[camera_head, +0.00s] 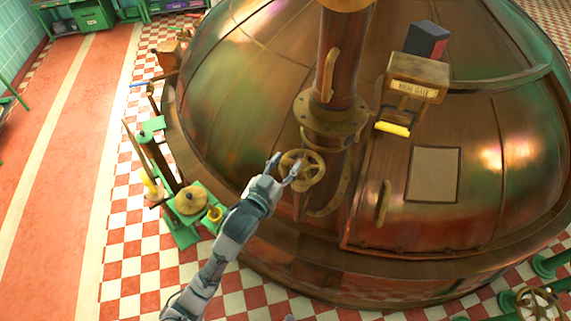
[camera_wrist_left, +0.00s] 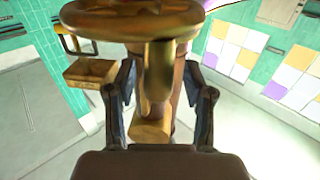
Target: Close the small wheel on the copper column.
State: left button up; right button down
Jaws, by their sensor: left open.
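The small brass wheel (camera_head: 303,169) sits on the front of the copper column (camera_head: 338,70), low down near the column's flange. My left gripper (camera_head: 281,170) is open at the wheel's left side in the head view, its fingertips at or very near the rim. I cannot tell whether the fingers touch the wheel. My right gripper is not in view.
The copper kettle dome (camera_head: 240,90) surrounds the column. A box with a yellow handle (camera_head: 418,78) stands to the right on the dome. A green pump-like device (camera_head: 190,205) stands on the checkered floor at left. Another wheel (camera_head: 538,303) is at the lower right.

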pick_arm(q)
jog(key=shift+s, duration=0.15)
jog(key=v, duration=0.7)
jog(key=shift+a, duration=0.15)
jog(key=shift+f, duration=0.15)
